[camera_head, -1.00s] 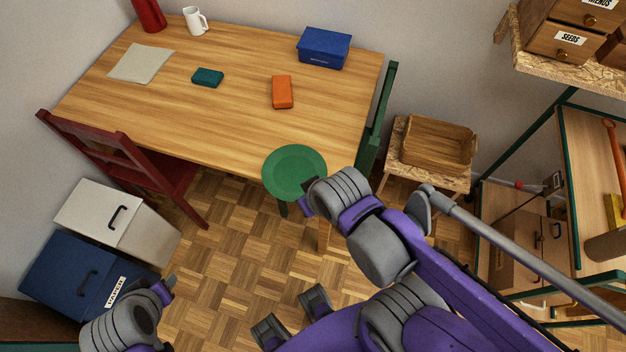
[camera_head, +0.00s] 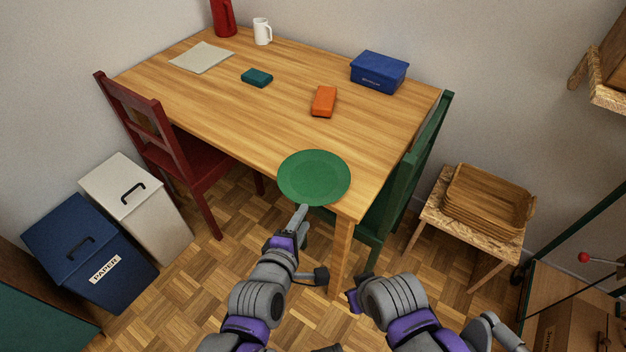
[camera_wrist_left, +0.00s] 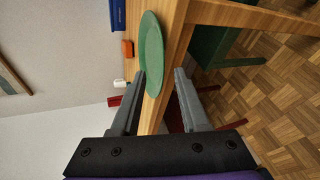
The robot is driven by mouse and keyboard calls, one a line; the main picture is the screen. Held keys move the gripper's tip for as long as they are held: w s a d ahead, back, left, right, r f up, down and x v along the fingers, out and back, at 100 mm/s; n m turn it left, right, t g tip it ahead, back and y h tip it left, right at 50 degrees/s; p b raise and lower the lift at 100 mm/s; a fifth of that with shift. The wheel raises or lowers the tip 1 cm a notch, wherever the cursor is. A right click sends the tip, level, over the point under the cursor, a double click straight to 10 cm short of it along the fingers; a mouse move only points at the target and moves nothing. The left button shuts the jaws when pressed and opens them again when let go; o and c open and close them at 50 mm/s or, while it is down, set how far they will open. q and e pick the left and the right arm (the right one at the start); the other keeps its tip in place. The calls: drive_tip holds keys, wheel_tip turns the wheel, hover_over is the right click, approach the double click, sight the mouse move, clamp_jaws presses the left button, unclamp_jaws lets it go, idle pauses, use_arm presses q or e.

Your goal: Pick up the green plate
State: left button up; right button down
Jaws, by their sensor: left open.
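The green plate (camera_head: 314,176) lies on the near edge of the wooden table, partly overhanging it. My left gripper (camera_head: 310,243) is just in front of the plate's near rim, below it in the picture, with its jaws open and empty. In the left wrist view, the plate (camera_wrist_left: 151,50) is seen nearly edge-on, its near part between the two spread fingertips (camera_wrist_left: 160,73). I cannot tell whether a finger touches it. My right gripper (camera_head: 355,293) shows only in part, low and right of the left one, away from the plate; its jaws are unclear.
The table (camera_head: 230,105) also holds an orange block (camera_head: 324,101), a teal block (camera_head: 257,77), a blue box (camera_head: 379,72), a white mug (camera_head: 262,31) and a red pitcher (camera_head: 223,17). A green chair (camera_head: 409,185) stands right of the plate, a red chair (camera_head: 165,130) left.

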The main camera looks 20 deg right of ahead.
sight(313, 205)
use_arm(q)
drive_tip(key=b+x, duration=0.1)
drive_tip(key=x, duration=0.5)
drive_tip(key=shift+d+f+b, duration=0.25)
drive_tip(key=shift+f+b, duration=0.05)
drive_tip(key=shift+b, duration=0.05)
drive_tip(key=shift+c, duration=0.2)
clamp_jaws()
idle(0.9)
